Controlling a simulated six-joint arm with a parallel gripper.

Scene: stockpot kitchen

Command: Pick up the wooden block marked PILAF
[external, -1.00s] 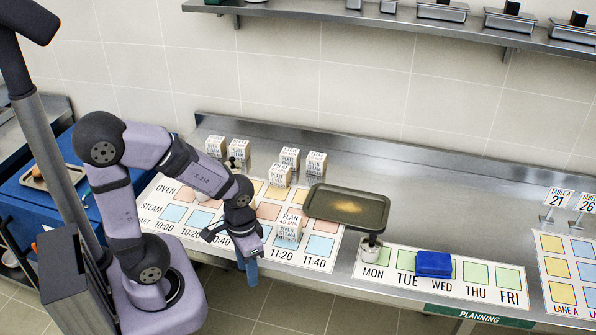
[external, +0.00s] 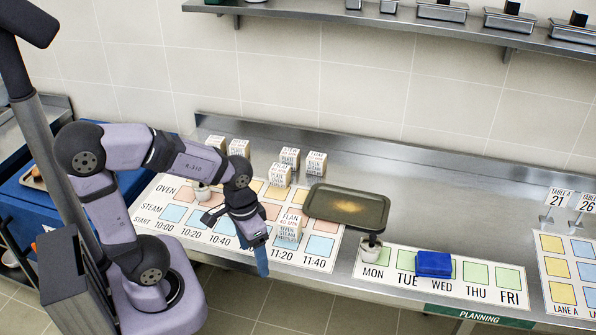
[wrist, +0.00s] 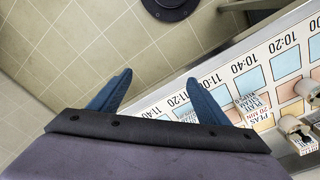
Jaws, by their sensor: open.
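Several pale wooden blocks with printed labels stand on the steel counter: two at the back left (external: 227,147), a group of three further right (external: 290,157), and one at the front (external: 289,228) on the timetable sheet. The front one seems to read FLAN. I cannot make out PILAF on any block. My gripper (external: 252,252) is open and empty, pointing down at the counter's front edge, just left of the front block. In the wrist view, its two blue fingers (wrist: 160,78) are apart, with floor and the counter edge beyond them.
The timetable sheet (external: 172,213) has coloured squares. A dark tray (external: 347,208) is raised right of the blocks, above a small white pot (external: 370,250). Another white pot (external: 202,191) stands left of my wrist. A blue object (external: 433,264) lies on the weekday sheet.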

